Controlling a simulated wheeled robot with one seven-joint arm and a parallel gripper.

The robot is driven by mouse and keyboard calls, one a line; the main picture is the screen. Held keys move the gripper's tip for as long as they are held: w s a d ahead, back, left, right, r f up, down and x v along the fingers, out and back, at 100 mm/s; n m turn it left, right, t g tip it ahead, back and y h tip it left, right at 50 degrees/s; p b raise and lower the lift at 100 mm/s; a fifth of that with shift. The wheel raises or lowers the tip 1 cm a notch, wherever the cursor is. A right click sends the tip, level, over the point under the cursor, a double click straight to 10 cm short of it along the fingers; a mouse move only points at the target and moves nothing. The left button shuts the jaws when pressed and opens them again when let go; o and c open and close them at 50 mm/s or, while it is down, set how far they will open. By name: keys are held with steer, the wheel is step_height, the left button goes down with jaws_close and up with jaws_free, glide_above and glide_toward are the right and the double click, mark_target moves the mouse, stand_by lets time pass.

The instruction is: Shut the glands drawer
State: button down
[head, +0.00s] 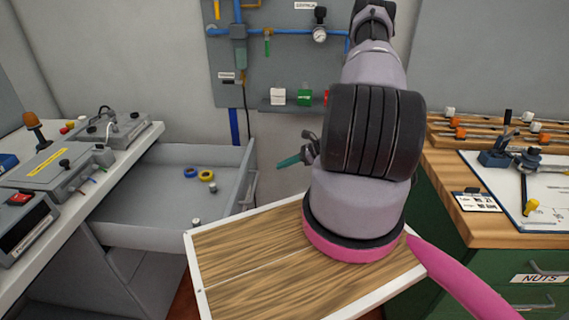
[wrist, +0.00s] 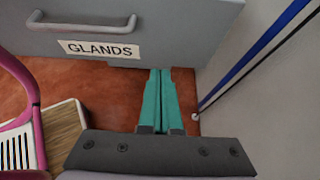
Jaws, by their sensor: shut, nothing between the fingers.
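The glands drawer (head: 170,207) is a grey open drawer at the left in the head view, pulled out from under the left bench. Its front (wrist: 210,18) carries a bar handle (wrist: 82,22) and a "GLANDS" label (wrist: 98,49) in the wrist view. Blue and yellow rings (head: 207,175) and a small pale piece lie in it. My gripper (head: 280,165) has teal fingers, shut and empty, pointing at the drawer front from outside. In the wrist view the fingertips (wrist: 159,71) meet the lower edge of the front, right of the label; I cannot tell whether they touch.
The left bench (head: 112,160) holds grey devices. A wall panel (head: 270,60) with blue pipes is behind. A wooden-topped green cabinet (head: 455,225) with a "NUTS" drawer (head: 535,279) stands at the right. A wall (wrist: 265,110) lies close right of the fingers in the wrist view.

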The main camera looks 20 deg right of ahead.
steer(key=r+x, duration=0.1)
steer(key=x, duration=0.8)
steer(key=shift+w+a+r, duration=0.2)
steer(key=shift+w+a, duration=0.15)
steer(key=shift+a, duration=0.25)
steer(key=shift+a, duration=0.1)
